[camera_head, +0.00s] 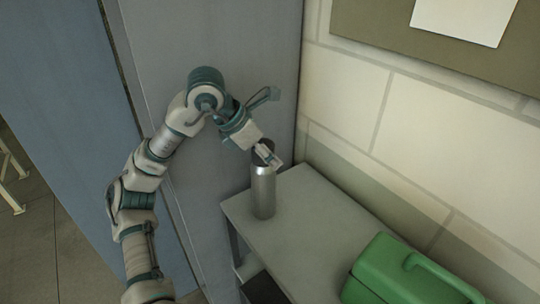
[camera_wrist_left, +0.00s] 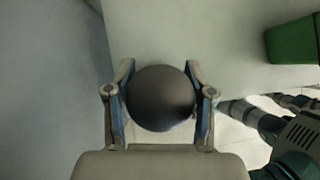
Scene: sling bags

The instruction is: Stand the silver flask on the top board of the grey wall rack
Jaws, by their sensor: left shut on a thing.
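The silver flask (camera_head: 263,192) is upright at the far left end of the grey rack's top board (camera_head: 300,228). Whether its base touches the board or hangs slightly above it, I cannot tell. My left gripper (camera_head: 268,155) is shut on the flask near its dark top. In the left wrist view the round dark top of the flask (camera_wrist_left: 161,97) sits between the two fingers of the gripper (camera_wrist_left: 160,108), with a finger on each side. My right gripper is not seen in the head view.
A green case with a handle (camera_head: 400,272) stands on the near right part of the board; it also shows in the left wrist view (camera_wrist_left: 292,42). A tall grey cabinet (camera_head: 215,45) rises beside the rack's left end. A pale block wall (camera_head: 400,130) runs behind. The board's middle is clear.

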